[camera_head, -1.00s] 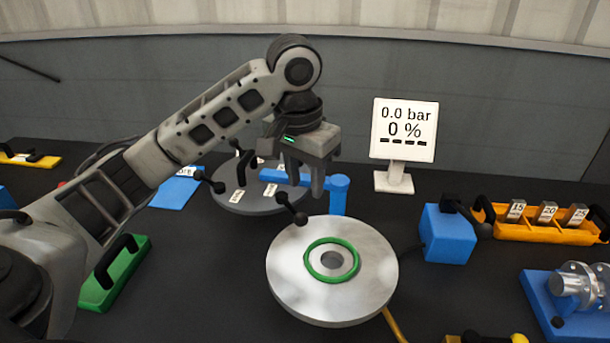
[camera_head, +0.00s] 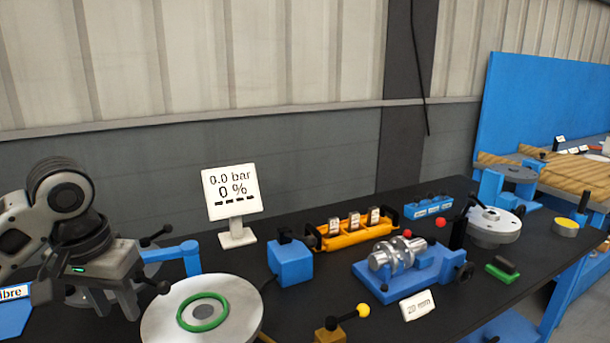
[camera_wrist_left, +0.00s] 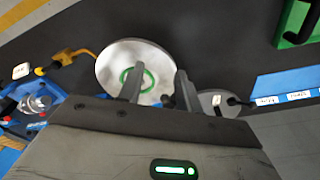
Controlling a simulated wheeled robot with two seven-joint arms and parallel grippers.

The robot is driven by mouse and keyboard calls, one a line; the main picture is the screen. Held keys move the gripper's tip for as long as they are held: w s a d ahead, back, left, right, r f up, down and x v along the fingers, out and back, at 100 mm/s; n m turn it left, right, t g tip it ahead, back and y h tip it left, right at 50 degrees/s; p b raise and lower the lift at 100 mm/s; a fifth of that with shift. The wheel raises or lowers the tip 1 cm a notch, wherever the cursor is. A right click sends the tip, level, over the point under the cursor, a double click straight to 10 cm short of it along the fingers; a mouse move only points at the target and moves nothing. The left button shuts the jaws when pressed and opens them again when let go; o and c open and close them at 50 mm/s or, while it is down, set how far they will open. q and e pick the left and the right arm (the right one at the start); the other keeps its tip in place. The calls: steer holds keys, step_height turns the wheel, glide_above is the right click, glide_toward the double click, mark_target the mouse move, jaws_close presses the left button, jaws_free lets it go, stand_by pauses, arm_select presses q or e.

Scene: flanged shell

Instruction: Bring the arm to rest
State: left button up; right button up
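My left gripper (camera_head: 115,305) is at the lower left in the head view, left of a round silver plate (camera_head: 240,318). A green ring (camera_head: 222,318) lies on the plate around its centre hole. In the left wrist view the two fingers of my left gripper (camera_wrist_left: 160,72) stand apart with nothing between them. The silver plate (camera_wrist_left: 112,75) and green ring (camera_wrist_left: 151,82) show beyond the fingers, apart from them. My right gripper is in neither view.
A display (camera_head: 232,195) reading 0.0 bar and 0 % stands behind the plate. To its right are a blue box (camera_head: 291,264), an orange tray (camera_head: 345,240) and a blue fixture with a metal flanged part (camera_head: 395,256). Another workbench (camera_head: 535,110) with a blue back panel stands at far right.

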arm_select(q)
steer(key=s+d+f+m+t+h, duration=0.1)
steer(key=s+d+f, duration=0.3)
steer(key=d+f, duration=0.3)
steer(key=s+d+f+m+h, duration=0.1)
steer(key=s+d+f+m, duration=0.2)
steer(key=f, duration=0.6)
steer(key=s+a+f+n+t+y, duration=0.1)
steer(key=s+f+n, duration=0.15)
steer(key=s, duration=0.45)
steer(key=s+a+f+n+y, duration=0.1)
steer(key=s+a+f, duration=0.15)
steer(key=s, duration=0.35)
steer(key=w+d+f+t+h, duration=0.1)
steer(key=w+d+f+t, duration=0.1)
steer(key=f, duration=0.3)
steer(key=w+d+f+m+t+h, duration=0.1)
steer(key=w+d+f+t, duration=0.2)
steer(key=f+t, duration=0.1)
steer(key=shift+w+d+f+t+h, duration=0.2)
steer(key=shift+w+f+t+h, duration=0.15)
steer(key=shift+f, duration=0.4)
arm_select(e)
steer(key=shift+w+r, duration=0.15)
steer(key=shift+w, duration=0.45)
